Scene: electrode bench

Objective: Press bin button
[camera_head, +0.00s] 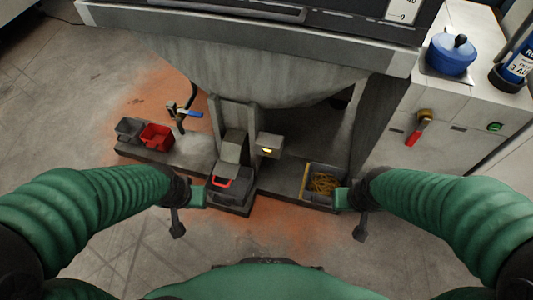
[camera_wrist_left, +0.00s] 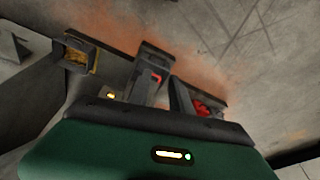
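A small pale box (camera_head: 270,145) with a lit yellow button (camera_head: 267,150) on its dark front stands at the middle of the bench. The yellow light also shows in the left wrist view (camera_wrist_left: 111,95). Left of it is a dark grey bin (camera_head: 232,190) with a red handle (camera_head: 221,182). My left gripper (camera_head: 195,196) is left of the dark bin, apart from the button. My right gripper (camera_head: 344,199) is beside the yellow rod tray (camera_head: 313,196). Both appear empty, but their finger gaps cannot be made out. The left wrist view shows mainly its green housing.
A red bin (camera_head: 156,136) and a grey bin (camera_head: 130,130) sit at the bench's left end, near a blue-handled tool (camera_head: 189,114). A large grey hopper (camera_head: 250,75) overhangs the bench. Floor at far left is clear.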

